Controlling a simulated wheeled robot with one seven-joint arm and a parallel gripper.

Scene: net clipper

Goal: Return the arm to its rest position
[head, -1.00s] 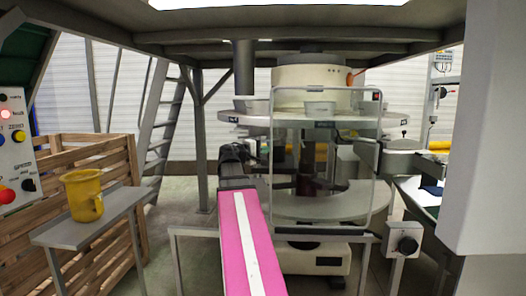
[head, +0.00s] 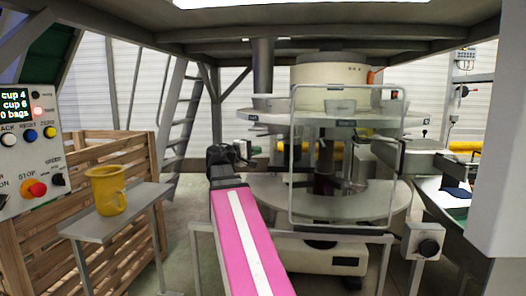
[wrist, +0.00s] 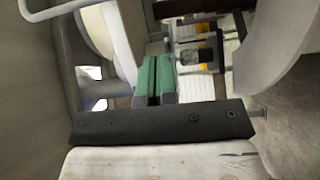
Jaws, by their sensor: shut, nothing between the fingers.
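My arm, pink with a white stripe, reaches forward from the bottom middle of the head view. Its dark wrist and gripper (head: 240,153) are at the far end, in front of and left of the machine's round lower table. In the wrist view, the two green fingers of my gripper (wrist: 153,80) lie side by side, shut with nothing between them. The fingertips are small and hard to make out in the head view.
A round cream machine (head: 331,75) with a clear guard (head: 346,215) stands ahead. A yellow mug (head: 108,190) sits on a grey side shelf (head: 100,228) at left. Behind are a wooden crate (head: 90,150) and a ladder (head: 178,115). A control panel (head: 30,150) is at far left.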

